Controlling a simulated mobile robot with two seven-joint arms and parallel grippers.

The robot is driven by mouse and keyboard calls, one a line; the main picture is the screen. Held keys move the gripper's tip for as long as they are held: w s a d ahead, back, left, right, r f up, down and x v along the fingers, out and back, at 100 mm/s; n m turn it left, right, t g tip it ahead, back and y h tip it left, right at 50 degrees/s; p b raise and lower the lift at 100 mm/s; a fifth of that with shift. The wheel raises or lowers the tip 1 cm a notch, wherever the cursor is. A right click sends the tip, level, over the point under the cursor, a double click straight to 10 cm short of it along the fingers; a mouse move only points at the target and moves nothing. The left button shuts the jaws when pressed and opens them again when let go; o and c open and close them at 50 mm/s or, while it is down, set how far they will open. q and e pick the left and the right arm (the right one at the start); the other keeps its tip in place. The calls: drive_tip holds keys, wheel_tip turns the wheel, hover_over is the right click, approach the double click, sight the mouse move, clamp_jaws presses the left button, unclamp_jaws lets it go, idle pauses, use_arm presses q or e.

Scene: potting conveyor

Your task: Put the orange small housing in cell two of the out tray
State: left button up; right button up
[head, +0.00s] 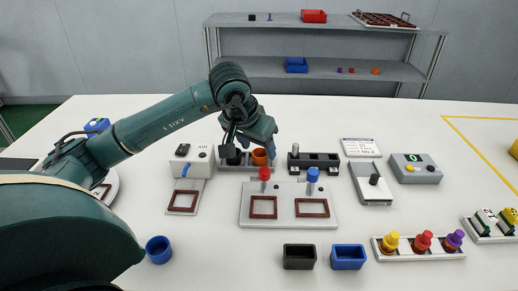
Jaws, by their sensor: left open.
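The orange small housing (260,156) stands upright in a grey tray with cells (249,170), near the tray's right end. A dark round piece (233,158) sits to its left, partly hidden by my gripper. My left gripper (250,148) is open over this tray, its fingers pointing down. One finger is near the orange housing's right side; I cannot tell whether they touch. I cannot read which one is the out tray. My right gripper is not in view.
A light plate (288,218) with red and blue knobs and two brown frames lies in front. Black (299,257) and blue (348,257) bins, a blue cup (159,250) and a rack of coloured pegs (420,256) stand nearer. A display box (416,169) is at right.

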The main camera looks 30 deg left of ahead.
use_arm(q)
drive_tip(key=v, duration=1)
drive_tip(key=shift+s+r+p, duration=0.15)
drive_tip(key=shift+r+p, duration=0.05)
drive_tip(key=shift+p, duration=0.15)
